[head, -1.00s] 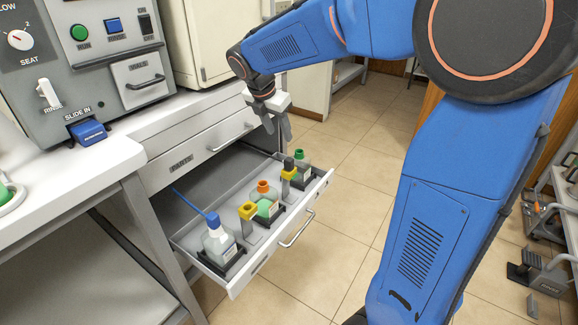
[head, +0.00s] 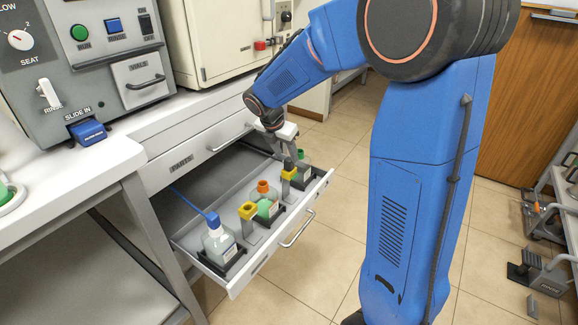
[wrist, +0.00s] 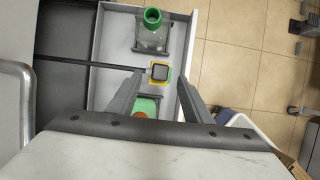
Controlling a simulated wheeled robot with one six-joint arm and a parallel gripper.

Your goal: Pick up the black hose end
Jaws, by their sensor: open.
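The black hose end (wrist: 159,72) shows in the wrist view as a dark square top inside a yellow-rimmed holder (wrist: 153,79). A black hose (wrist: 85,65) runs from it to the left. My gripper (wrist: 160,80) is open, its two fingers on either side of the hose end in the picture, with nothing held. I cannot tell whether the tips are down at its height. In the head view my gripper (head: 288,157) is just above the rear yellow holder (head: 289,173) in the open drawer, and it hides the hose end there.
The open drawer (head: 205,185) also holds a blue-capped bottle (head: 219,243), an orange-capped bottle (head: 264,200), a front yellow holder (head: 247,211) and a green-capped bottle (wrist: 152,30) close to the hose end.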

